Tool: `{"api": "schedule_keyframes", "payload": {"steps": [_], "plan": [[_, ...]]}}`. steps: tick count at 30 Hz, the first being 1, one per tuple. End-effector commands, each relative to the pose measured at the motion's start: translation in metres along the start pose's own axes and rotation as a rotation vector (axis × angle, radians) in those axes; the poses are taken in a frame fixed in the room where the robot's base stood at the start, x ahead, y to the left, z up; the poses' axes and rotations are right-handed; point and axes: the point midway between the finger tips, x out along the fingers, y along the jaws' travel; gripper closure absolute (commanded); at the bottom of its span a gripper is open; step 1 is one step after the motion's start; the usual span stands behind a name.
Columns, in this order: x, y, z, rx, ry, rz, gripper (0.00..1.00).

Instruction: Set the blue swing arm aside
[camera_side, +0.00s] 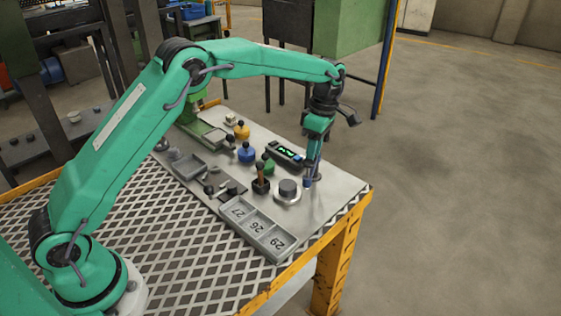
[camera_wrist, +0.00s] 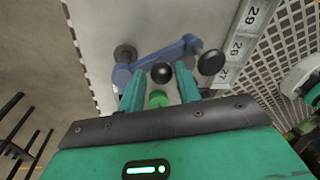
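The blue swing arm (camera_wrist: 182,49) lies across the far side of my fingertips in the wrist view, with a dark round post at its left end. A black ball knob (camera_wrist: 162,72) shows in front of it, between the fingers. In the side view only a small blue part (camera_side: 308,183) shows, at the bench's right end below my gripper. My gripper (camera_wrist: 160,78) points down there with its fingers apart, one on each side of the knob; I cannot tell whether they touch it. It also shows in the side view (camera_side: 311,175).
A grey round piece (camera_side: 288,189) stands just left of my gripper. A numbered tray (camera_side: 257,228) lies along the front edge. A display box (camera_side: 286,153), a black-handled lever (camera_side: 261,180), blue (camera_side: 247,154) and yellow (camera_side: 242,131) knobs stand farther left. The mesh tabletop is mostly clear.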

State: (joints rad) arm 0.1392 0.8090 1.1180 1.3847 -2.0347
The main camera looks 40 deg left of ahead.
Motion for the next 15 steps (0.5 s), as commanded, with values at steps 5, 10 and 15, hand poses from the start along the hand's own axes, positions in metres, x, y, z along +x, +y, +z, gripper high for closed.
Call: {"api": "schedule_keyframes", "payload": {"steps": [5,10,15], "plan": [[-0.01,0.0,0.0,0.0,-0.001,0.002,0.66],[-0.028,0.0,0.0,0.0,-0.002,0.003,0.66],[-0.049,0.001,0.0,0.0,-0.002,0.004,0.66]]}}
